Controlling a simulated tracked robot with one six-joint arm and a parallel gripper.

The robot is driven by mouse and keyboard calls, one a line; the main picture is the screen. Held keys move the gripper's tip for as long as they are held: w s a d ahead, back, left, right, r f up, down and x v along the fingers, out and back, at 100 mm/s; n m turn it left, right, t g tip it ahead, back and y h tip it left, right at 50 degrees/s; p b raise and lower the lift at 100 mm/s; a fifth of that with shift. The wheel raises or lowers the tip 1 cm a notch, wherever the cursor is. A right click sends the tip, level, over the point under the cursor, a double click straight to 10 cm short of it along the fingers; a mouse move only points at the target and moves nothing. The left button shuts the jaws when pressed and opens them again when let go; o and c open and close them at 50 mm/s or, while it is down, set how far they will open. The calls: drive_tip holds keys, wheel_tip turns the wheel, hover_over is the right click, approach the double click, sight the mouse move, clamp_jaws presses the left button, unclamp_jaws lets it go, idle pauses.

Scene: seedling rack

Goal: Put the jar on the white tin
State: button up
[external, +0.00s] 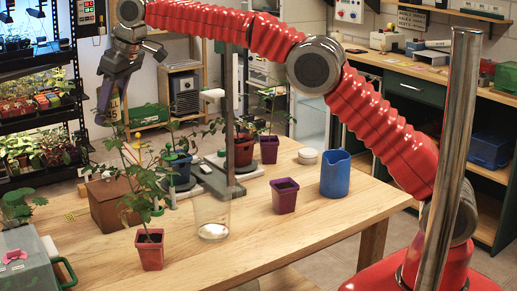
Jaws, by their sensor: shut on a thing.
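My gripper (109,103) is at the upper left, raised above the left part of the wooden table and pointing down. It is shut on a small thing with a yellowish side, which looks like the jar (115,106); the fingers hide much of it. A small, round white thing that may be the white tin (307,157) stands at the far side of the table, behind the blue jug. My gripper is well to the left of it.
On the table (270,232) stand a brown box (108,205), a clear glass vessel (212,218), potted seedlings (151,250), a small dark red pot (285,197), a metal stand (230,125) and a blue jug (335,174). Plant shelves (42,127) rise at left. The table's front middle is clear.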

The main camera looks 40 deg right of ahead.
drive_tip(key=w+d+m, duration=0.2)
drive_tip(key=w+d, duration=0.3)
drive_tip(key=d, duration=0.7)
drive_tip(key=w+d+m+h, duration=0.1)
drive_tip(key=w+d, duration=0.3)
drive_tip(key=d, duration=0.7)
drive_tip(key=w+d+m+t+h, duration=0.1)
drive_tip(key=w+d+m, duration=0.2)
drive_tip(key=d, duration=0.9)
drive_tip(key=shift+w+d, duration=0.15)
drive_tip(key=shift+w, duration=0.5)
drive_tip(key=shift+w+d, duration=0.15)
drive_tip(key=shift+w, duration=0.5)
drive_tip(key=s+d+m+h, duration=0.1)
drive_tip(key=s+d+m, duration=0.15)
drive_tip(key=d, duration=1.55)
drive_tip(key=s+d+m+h, duration=0.15)
drive_tip(key=d+m, duration=0.25)
drive_tip(key=d, duration=1.5)
wheel_tip(320, 180, down, 18)
drive_tip(key=shift+w+a, duration=0.2)
drive_tip(key=shift+n, duration=0.25)
drive_tip(key=shift+f, duration=2.5)
